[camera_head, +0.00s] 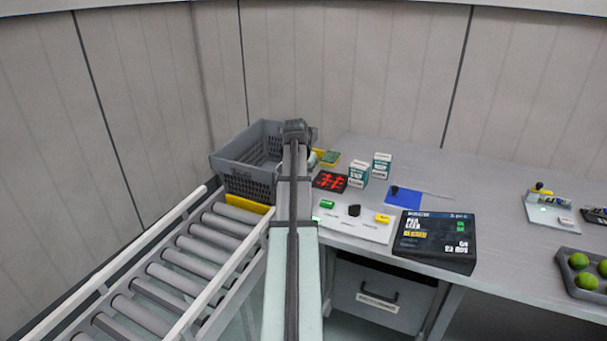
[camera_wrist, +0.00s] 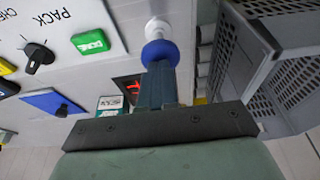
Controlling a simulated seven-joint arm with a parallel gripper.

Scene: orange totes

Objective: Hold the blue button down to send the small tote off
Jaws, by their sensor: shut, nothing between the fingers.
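The blue button (camera_wrist: 160,49) shows in the wrist view as a round blue cap by a white round piece. In the head view my arm hides it. My gripper (camera_wrist: 158,72) is shut and empty, with its fingertips right at the blue button, overlapping its near edge; I cannot tell whether they press it. The small tote (camera_head: 243,178) is grey with slotted walls and stands at the far end of the roller conveyor, left of my arm. Its wall also shows at the right in the wrist view (camera_wrist: 231,62).
The roller conveyor (camera_head: 165,275) runs toward the front left and its rollers are clear. On the table are a green button (camera_head: 327,204), a black knob (camera_head: 354,210), a yellow button (camera_head: 383,218), a dark display box (camera_head: 436,238) and two small cartons (camera_head: 358,173).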

